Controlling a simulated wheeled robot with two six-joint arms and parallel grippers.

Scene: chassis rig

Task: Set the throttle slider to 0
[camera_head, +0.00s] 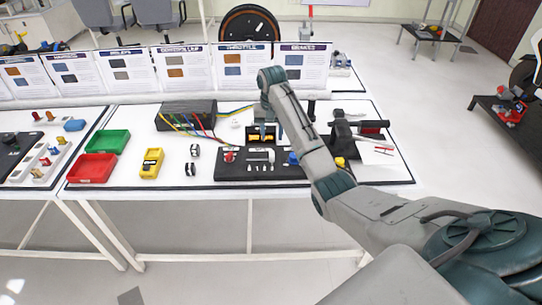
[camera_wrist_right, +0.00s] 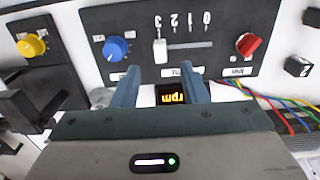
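The dark control panel (camera_head: 262,178) lies flat on the white table; it also shows in the right wrist view (camera_wrist_right: 225,62). Its throttle slider has a white handle (camera_wrist_right: 160,51) standing at the left end of a pale slot, in line with the 3 mark. The 0 mark (camera_wrist_right: 207,18) is above the slot's other end. My right gripper (camera_wrist_right: 160,80) is open, its two fingers apart and empty, just short of the slider handle. In the head view it hangs at the panel's far edge (camera_head: 262,134). My left gripper is not in view.
A blue knob (camera_wrist_right: 115,48) and a red knob (camera_wrist_right: 249,44) flank the slider. An rpm display (camera_wrist_right: 172,98) shows between my fingers.

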